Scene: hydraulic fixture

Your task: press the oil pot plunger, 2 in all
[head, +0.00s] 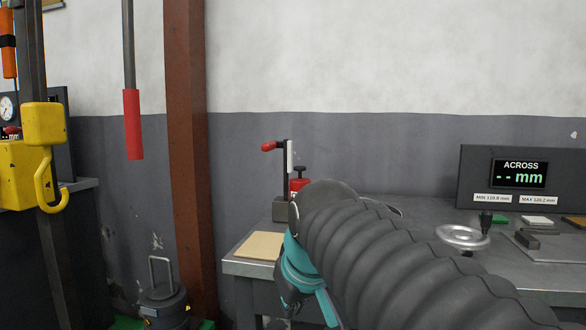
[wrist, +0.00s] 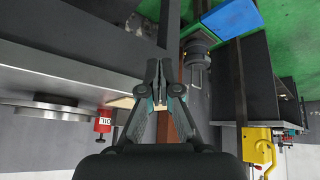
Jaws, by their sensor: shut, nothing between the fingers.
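The oil pot (head: 299,184) is a small red can with a black plunger knob (head: 299,169) on top. It stands at the back left of the metal workbench, its lower part hidden behind my arm. In the wrist view, which looks upside down, the red pot (wrist: 103,125) shows left of my gripper with its OIL label, apart from the fingers. My gripper (wrist: 158,75) is shut and empty, its fingertips together and touching nothing. In the head view it hangs below and in front of the pot at the bench's left end, its tips partly hidden.
A clamp with a red handle (head: 268,146) stands beside the pot. A tan board (head: 259,245) lies on the bench's left corner. A handwheel (head: 462,237) and a gauge display (head: 518,175) are to the right. A yellow hoist (head: 43,125) and a brown column (head: 186,150) are to the left.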

